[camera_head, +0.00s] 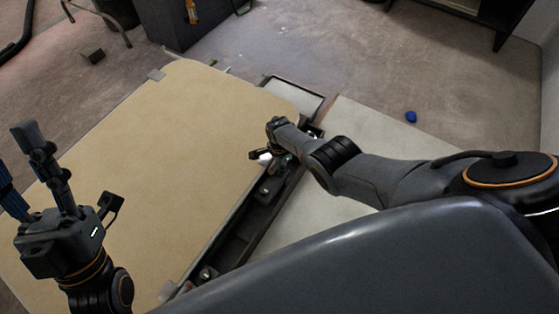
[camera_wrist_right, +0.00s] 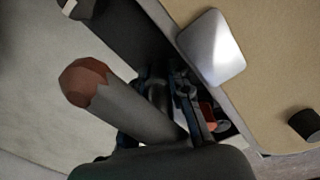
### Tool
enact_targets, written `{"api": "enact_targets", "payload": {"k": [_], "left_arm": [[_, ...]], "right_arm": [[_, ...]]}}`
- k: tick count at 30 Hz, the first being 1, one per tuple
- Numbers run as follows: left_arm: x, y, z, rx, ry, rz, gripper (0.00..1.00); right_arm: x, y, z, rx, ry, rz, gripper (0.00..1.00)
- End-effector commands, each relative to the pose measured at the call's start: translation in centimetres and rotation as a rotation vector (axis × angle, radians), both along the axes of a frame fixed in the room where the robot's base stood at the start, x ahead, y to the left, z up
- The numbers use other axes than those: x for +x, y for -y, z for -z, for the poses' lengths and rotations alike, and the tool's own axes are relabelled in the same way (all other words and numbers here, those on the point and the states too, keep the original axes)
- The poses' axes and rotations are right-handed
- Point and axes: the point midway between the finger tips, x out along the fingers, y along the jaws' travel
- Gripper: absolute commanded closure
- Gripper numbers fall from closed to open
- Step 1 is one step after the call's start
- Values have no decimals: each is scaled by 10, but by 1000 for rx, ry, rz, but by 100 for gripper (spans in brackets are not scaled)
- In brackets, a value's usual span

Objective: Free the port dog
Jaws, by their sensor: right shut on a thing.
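The tan hatch panel (camera_head: 165,150) lies flat, with a dark channel (camera_head: 235,248) along its right edge. My right gripper (camera_head: 268,156) is low over that edge, by the small fittings there. In the right wrist view, a grey rod-like handle with a red-brown end (camera_wrist_right: 84,82), which looks like the dog's handle, runs into my right gripper (camera_wrist_right: 172,95). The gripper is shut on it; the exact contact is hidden. A pale square plate (camera_wrist_right: 212,48) sits at the panel's edge beside the fingers. My left gripper (camera_head: 80,190) is open and empty over the panel's left side.
More metal fittings (camera_head: 205,273) sit along the channel towards the front. A pale surface (camera_head: 345,125) lies right of the channel. A small blue object (camera_head: 411,117) is on the floor at the right. Dark cabinets (camera_head: 205,22) stand at the back.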

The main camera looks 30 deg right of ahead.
Motion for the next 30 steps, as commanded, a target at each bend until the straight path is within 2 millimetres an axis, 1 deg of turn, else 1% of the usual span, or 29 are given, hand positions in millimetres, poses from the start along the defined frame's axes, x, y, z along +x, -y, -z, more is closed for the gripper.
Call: {"api": "enact_targets", "payload": {"k": [5,6,8,9,22,26,30], "left_arm": [[0,0,0,0,0,0,60],[0,0,0,0,1,0,60],[0,0,0,0,1,0,60],[0,0,0,0,1,0,60],[0,0,0,-1,1,1,60],[0,0,0,-1,1,1,60],[0,0,0,-1,2,1,60]], "right_arm": [[-1,2,0,-3,-2,-1,100],[-1,2,0,-3,-2,-1,79],[-1,2,0,-3,-2,-1,67],[0,2,0,-3,-2,-1,58],[1,0,-3,0,2,-2,58],[2,0,-9,1,4,-3,58],[3,0,-19,2,6,-2,58]]}}
